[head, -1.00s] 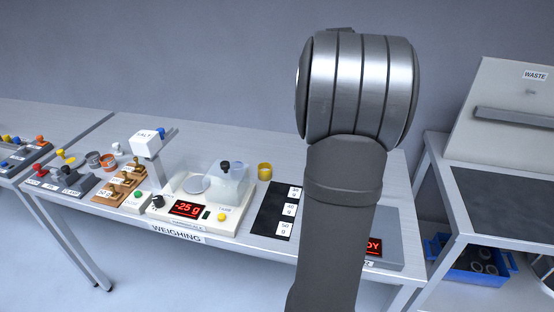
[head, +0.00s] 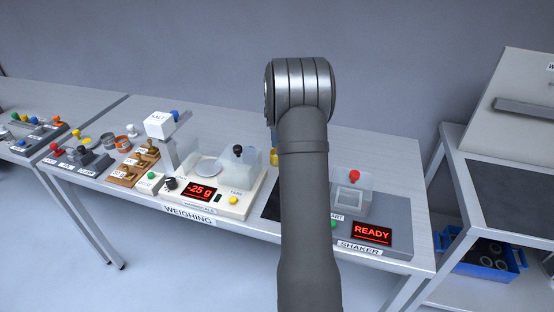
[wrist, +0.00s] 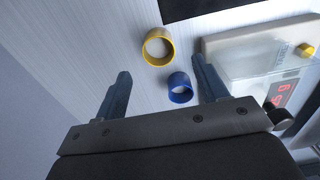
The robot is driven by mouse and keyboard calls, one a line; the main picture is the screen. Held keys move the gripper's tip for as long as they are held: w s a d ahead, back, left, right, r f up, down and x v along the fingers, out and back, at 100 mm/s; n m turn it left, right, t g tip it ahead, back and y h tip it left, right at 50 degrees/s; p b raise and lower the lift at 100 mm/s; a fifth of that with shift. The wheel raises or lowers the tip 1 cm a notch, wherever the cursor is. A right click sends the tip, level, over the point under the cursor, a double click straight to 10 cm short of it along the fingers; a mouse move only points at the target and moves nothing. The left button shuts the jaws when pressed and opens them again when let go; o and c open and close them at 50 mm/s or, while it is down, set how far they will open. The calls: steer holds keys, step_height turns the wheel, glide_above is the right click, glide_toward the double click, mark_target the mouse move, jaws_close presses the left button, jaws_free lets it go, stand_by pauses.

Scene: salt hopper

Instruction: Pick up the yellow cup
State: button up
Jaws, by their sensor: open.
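The yellow cup (wrist: 158,47) stands on the table in the wrist view, ahead of my gripper (wrist: 160,85) and between the lines of its two fingers. My gripper is open and empty, its fingers wide apart. In the head view only a sliver of the yellow cup (head: 274,157) shows, mostly hidden behind my arm. My gripper itself is hidden there behind the arm.
A blue cup (wrist: 180,87) stands close to the yellow one, near the right finger. The weighing scale (head: 235,205) reads -25 g, with a clear box on it. A shaker (head: 398,215) reads READY. A dark mat (wrist: 215,8) lies beyond the cups.

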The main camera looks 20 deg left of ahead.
step_height(320, 180, down, 4)
steer(key=shift+f, duration=0.15)
steer(key=f, duration=0.5)
steer(key=shift+w+a, duration=0.2)
steer(key=shift+a, duration=0.15)
steer(key=c, duration=1.1)
